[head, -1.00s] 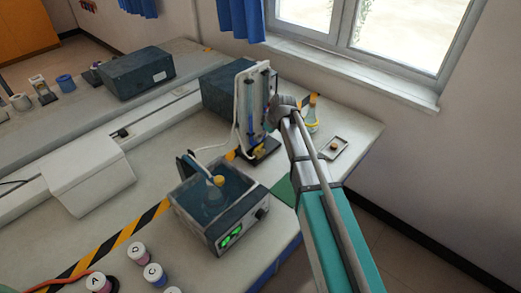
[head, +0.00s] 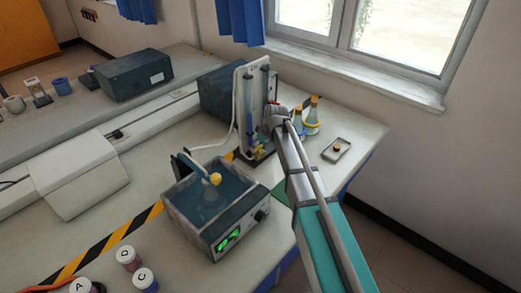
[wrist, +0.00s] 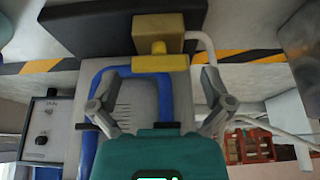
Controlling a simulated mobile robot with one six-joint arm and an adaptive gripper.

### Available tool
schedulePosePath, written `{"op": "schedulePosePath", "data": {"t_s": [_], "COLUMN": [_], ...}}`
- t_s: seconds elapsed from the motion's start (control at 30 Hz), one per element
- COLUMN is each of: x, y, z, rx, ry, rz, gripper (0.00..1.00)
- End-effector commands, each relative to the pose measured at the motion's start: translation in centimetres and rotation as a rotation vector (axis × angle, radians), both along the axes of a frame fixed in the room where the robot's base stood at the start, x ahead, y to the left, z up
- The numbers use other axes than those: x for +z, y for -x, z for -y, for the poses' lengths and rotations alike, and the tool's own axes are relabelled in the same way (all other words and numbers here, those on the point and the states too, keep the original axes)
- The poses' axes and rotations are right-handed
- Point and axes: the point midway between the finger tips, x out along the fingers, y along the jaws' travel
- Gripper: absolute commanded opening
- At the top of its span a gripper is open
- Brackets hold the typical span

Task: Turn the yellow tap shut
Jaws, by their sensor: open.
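The yellow tap shows in the wrist view as a yellow block with a yellow cross handle (wrist: 160,63) on its front. In the head view the yellow tap (head: 259,149) is small, low on the upright white stand with blue tubes, and partly hidden by my arm. My gripper (wrist: 157,88) is open, its two fingers spread left and right just below the handle in the wrist view. The handle lies between the finger lines, with no visible contact. In the head view my gripper (head: 277,116) is at the right side of the stand.
A water bath (head: 213,207) with a flask in it stands in front of the stand. Flasks (head: 312,116) with yellow rings and a small tray (head: 337,150) are to the right. A dark box (head: 222,92) is behind. Labelled jars (head: 130,258) are at the front left.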

Motion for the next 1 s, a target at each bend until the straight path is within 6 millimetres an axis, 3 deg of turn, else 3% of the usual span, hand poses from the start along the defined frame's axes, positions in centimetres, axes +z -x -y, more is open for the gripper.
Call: {"op": "schedulePosePath", "data": {"t_s": [0.5, 0.87, 0.9, 1.0], "x": [-0.53, -0.54, -0.54, -0.54], "y": [-0.12, -0.09, -0.05, -0.07], "z": [-0.27, -0.31, 0.54, -0.06], "rx": [0.001, 0.001, -0.003, -0.001], "ry": [0.0, 0.0, -0.001, 0.001], "rz": [0.0, 0.0, -0.001, -0.001], "gripper": [1.0, 0.33, 0.29, 0.29]}}
